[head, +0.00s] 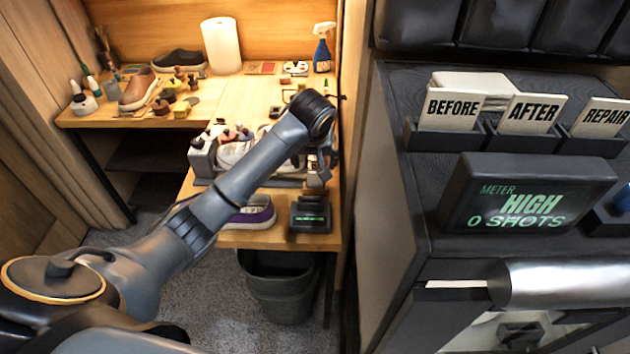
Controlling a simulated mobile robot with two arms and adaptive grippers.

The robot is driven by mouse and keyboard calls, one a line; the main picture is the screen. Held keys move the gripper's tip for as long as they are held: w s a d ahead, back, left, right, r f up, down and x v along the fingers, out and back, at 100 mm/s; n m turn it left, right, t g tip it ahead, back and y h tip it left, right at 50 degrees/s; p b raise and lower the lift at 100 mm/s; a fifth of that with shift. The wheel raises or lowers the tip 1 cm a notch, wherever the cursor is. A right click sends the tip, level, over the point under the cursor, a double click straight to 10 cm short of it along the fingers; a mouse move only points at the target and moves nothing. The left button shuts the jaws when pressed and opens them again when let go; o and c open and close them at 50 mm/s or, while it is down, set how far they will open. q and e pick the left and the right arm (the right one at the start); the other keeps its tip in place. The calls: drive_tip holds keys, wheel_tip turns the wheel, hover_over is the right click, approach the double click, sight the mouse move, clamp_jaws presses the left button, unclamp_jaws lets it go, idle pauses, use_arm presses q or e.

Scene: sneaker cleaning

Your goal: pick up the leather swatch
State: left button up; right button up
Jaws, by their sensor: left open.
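My left arm reaches from the lower left over the wooden workbench (262,239). Its left gripper (318,178) points down over the bench's right side, above a small dark device with a green display (310,214). The gripper is open, and I see nothing held in it. I cannot make out a leather swatch for certain. A flat reddish-brown piece (262,68) lies at the back of the bench beside the paper roll, too small to identify. My forearm and wrist hide part of the bench's middle. My right gripper is not in view.
A white paper roll (222,46) and a blue spray bottle (322,48) stand at the back. A brown shoe (137,88) and a purple-edged sneaker (254,214) rest on the bench. A dark bin (283,290) stands below. A dark cabinet with a meter (527,199) stands right.

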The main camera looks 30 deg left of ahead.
use_arm(q)
hover_over(315, 179)
drive_tip(key=s+d, duration=0.1)
drive_tip(key=s, duration=0.1)
wheel_tip(315, 179, down, 8)
drive_tip(key=shift+s+d+r, duration=0.1)
drive_tip(key=shift+s+r, duration=0.05)
drive_tip(key=shift+r, duration=0.1)
drive_tip(key=shift+p+x, duration=0.6)
drive_tip(key=shift+x, duration=2)
drive_tip(key=shift+r, duration=0.1)
drive_tip(key=c, duration=0.9)
